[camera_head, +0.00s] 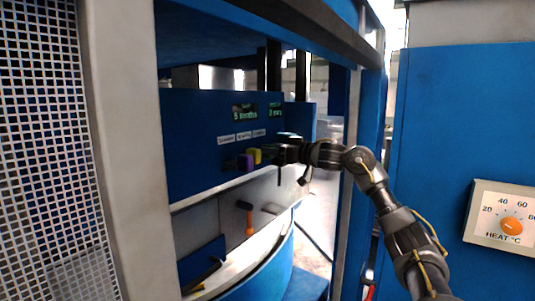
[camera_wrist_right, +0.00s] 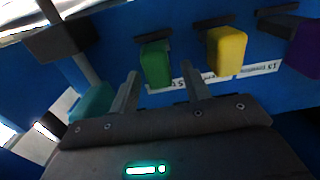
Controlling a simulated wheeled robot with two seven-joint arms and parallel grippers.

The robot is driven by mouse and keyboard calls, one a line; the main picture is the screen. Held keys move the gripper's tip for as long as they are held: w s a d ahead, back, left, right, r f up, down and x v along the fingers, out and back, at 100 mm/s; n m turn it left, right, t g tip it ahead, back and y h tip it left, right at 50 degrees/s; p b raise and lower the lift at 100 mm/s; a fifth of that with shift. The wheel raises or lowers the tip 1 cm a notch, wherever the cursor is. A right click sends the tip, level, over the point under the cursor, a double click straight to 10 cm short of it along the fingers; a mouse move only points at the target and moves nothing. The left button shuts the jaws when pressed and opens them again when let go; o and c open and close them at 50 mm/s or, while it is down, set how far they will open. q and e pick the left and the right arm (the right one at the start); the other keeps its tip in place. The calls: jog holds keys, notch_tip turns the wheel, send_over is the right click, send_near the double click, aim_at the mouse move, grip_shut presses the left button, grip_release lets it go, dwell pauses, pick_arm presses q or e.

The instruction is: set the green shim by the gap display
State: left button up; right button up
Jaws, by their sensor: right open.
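In the right wrist view the green shim (camera_wrist_right: 156,64) sticks out of a dark slot in the blue panel (camera_wrist_right: 120,25). My right gripper (camera_wrist_right: 163,82) is open, with its fingertips on either side of the green shim's near end; I cannot tell whether they touch it. In the head view my right gripper (camera_head: 276,154) is at the panel, right of the yellow shim (camera_head: 254,155), and hides the green one. Two lit displays sit above: a left one (camera_head: 245,114) and a small right one (camera_head: 275,112). Their text is too small to tell which shows the gap. My left gripper is not in view.
The purple shim (camera_head: 245,162) sits left of the yellow one. White labels (camera_head: 242,136) run above the shims. Below the panel are an orange-handled tool (camera_head: 249,220) and a curved rim. A mesh guard (camera_head: 45,150) and frame posts flank the opening. A heat dial (camera_head: 512,226) is at right.

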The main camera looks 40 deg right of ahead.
jog(key=b+v, duration=0.4)
jog(key=v, duration=0.4)
jog(key=shift+s, duration=0.3)
jog(key=shift+d, duration=0.1)
